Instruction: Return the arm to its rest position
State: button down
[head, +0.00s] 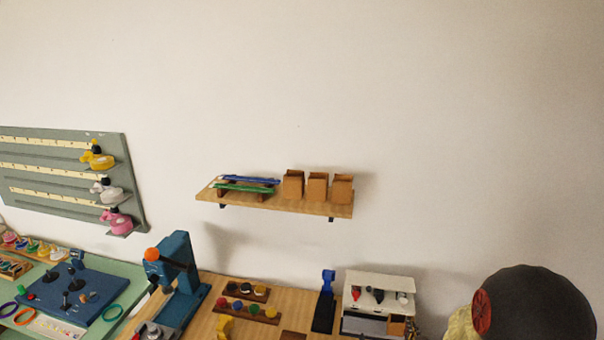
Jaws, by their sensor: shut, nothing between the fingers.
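My gripper is not in view. A large dark rounded shape (540,305) with a red disc on its left side stands at the lower right edge. I cannot tell whether it is part of my arm. No fingers show on it.
A wooden wall shelf (265,200) holds blue and green strips and several brown boxes. A grey-green rack (40,175) with toy ducks hangs at left. Below stand a blue press (178,275), a white-topped box (380,290) and a green-topped table (130,270). The upper wall is bare.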

jog(key=s+a+f+g+y+b, duration=0.1)
jog(key=s+a+f+g, duration=0.1)
jog(key=s+f+g, duration=0.3)
jog(key=s+a+f+g+y, duration=0.1)
jog(key=s+a+f+g, duration=0.1)
jog(key=s, duration=0.5)
jog(key=s+a+r+n+b, duration=0.1)
jog(key=s+a+r+b, duration=0.4)
jog(key=s+r, duration=0.3)
jog(key=s+a+r+n+y+b, duration=0.1)
jog(key=s+a+r+n+b, duration=0.1)
jog(key=s+a+r+b, duration=0.3)
jog(key=s+a+r, duration=0.3)
jog(key=r, duration=0.3)
jog(key=shift+s+r+y+b, duration=0.25)
jog(key=shift+r+y+b, duration=0.05)
jog(key=shift+r+b, duration=0.1)
